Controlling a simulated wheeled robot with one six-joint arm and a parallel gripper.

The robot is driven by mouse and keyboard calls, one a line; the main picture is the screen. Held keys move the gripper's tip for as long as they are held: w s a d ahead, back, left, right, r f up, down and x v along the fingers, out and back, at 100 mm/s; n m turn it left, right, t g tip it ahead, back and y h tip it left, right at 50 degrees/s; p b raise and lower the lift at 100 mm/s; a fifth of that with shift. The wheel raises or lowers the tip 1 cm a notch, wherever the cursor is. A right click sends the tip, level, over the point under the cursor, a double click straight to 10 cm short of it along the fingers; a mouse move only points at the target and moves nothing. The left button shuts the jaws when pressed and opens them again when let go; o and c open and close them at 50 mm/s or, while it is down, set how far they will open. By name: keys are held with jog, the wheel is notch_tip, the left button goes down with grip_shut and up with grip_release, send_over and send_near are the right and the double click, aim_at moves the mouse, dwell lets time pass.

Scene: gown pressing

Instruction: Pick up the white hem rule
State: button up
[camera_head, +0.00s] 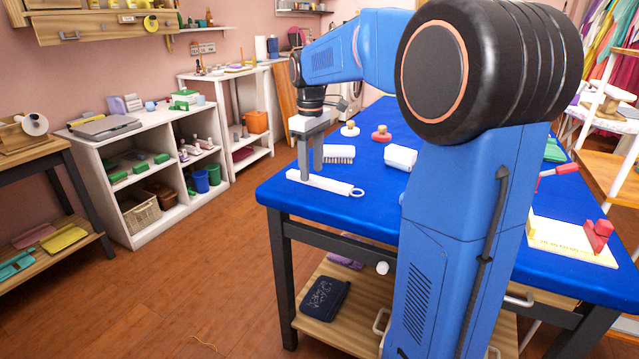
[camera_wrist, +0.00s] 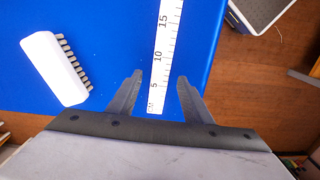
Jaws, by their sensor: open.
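The white hem rule (camera_head: 328,185) lies flat on the blue table near its left front corner, with a ring at its right end. In the wrist view the rule (camera_wrist: 165,55) shows black marks and numbers and runs up between my fingers. My gripper (camera_head: 311,176) is over the left part of the rule, pointing down. In the wrist view my gripper (camera_wrist: 160,79) is open, with one finger on each side of the rule and a gap on both sides. I cannot tell how far the fingertips are above the table.
A white brush (camera_head: 338,153) lies behind the rule; it also shows left of my fingers in the wrist view (camera_wrist: 55,68). A white block (camera_head: 400,157) and a red-based knob (camera_head: 381,133) stand farther right. The blue table (camera_head: 290,199) has bare cloth around the rule.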

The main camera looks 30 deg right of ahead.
jog(key=shift+f, duration=1)
grip_shut()
notch_tip(320, 180, up, 10)
